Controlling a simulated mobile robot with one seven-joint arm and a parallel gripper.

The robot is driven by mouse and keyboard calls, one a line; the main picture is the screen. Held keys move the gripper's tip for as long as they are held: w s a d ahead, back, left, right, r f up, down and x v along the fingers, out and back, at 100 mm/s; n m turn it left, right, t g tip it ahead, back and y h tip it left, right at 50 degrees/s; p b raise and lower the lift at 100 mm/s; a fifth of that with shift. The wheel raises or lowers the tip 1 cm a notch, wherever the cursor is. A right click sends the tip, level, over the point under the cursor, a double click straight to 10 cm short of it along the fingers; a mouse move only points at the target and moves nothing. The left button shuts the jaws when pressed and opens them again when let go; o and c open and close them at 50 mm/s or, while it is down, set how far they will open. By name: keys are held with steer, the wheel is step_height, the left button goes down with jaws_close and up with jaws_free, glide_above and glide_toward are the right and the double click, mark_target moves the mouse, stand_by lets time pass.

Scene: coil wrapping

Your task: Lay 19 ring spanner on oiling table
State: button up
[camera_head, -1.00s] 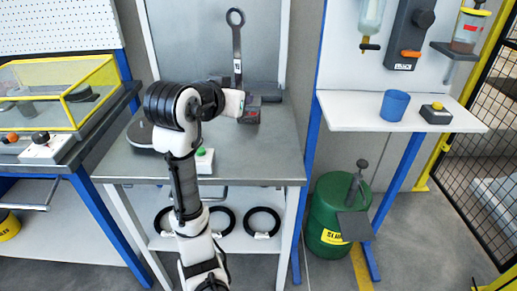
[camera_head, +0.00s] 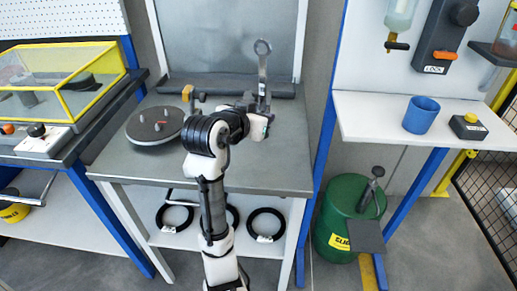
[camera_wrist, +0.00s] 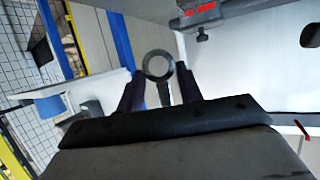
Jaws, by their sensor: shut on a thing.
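The ring spanner (camera_head: 262,72) stands upright above the middle workbench, its ring end up; no size mark is readable now. My gripper (camera_head: 262,105) is shut on its lower part. In the wrist view the ring and a short length of shaft (camera_wrist: 158,66) show between the two dark fingers of my gripper (camera_wrist: 160,95); the rest is hidden. The white table (camera_head: 355,112) at the right, below the bottles, appears to be the oiling table. It carries a blue cup (camera_head: 421,114) and a yellow-button box (camera_head: 468,126). The spanner is apart from it, to its left.
The grey workbench (camera_head: 285,165) holds a dark turntable (camera_head: 156,125) and a yellow-tipped part (camera_head: 194,96). A green drum (camera_head: 335,225) stands below the white table. A blue post (camera_head: 325,150) rises between bench and table. The white table's left part is clear.

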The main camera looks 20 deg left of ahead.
mark_target(259, 160)
step_height(259, 160, down, 11)
steer(key=shift+r, duration=0.2)
stand_by(0.3)
steer(key=shift+f, duration=0.15)
steer(key=o, duration=1.1)
